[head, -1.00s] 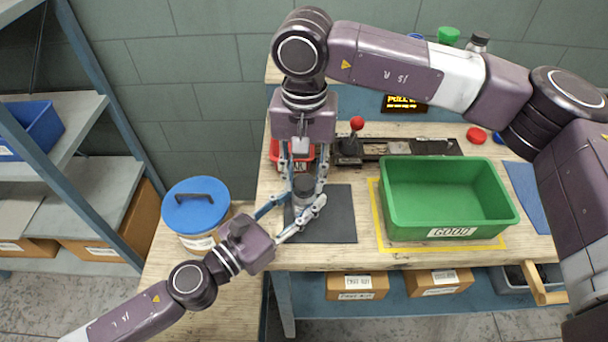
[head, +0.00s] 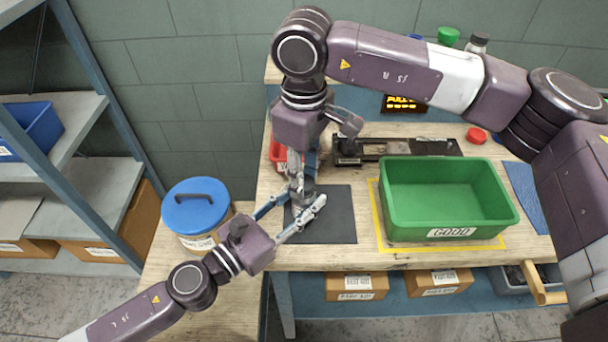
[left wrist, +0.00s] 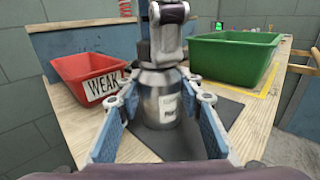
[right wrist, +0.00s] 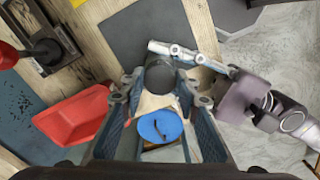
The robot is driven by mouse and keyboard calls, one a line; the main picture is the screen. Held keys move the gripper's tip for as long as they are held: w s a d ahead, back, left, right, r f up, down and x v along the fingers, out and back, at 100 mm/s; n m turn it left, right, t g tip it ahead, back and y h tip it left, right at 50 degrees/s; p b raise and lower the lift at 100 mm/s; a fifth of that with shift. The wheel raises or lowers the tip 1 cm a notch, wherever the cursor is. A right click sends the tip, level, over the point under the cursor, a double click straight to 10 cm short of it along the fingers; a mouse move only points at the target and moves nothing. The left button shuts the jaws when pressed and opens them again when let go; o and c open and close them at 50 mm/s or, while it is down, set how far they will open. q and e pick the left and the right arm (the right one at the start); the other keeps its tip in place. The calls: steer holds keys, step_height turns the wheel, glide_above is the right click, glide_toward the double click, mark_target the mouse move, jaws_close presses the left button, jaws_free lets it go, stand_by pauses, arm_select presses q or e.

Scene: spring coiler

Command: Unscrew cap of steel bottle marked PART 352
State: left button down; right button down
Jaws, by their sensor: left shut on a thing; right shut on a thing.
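The steel bottle (left wrist: 160,90) stands upright on a dark mat (head: 335,215). My left gripper (head: 303,206) is shut on the bottle's body, with one blue-padded finger on each side. My right gripper (right wrist: 160,82) points down from above and is shut on the bottle's dark cap (right wrist: 159,78). The gripper hides most of the cap in the head view, and whether the cap has risen cannot be told.
A green GOOD bin (head: 450,195) stands to the right on a yellow-edged area. A red WEAK bin (left wrist: 88,78) is left of the bottle. A black coiler fixture (head: 410,147) lies behind. A blue-lidded tub (head: 196,205) stands at the lower left.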

steer(key=c, duration=1.5)
jaws_free()
steer(key=shift+o, duration=0.2)
steer(key=shift+r, duration=0.1)
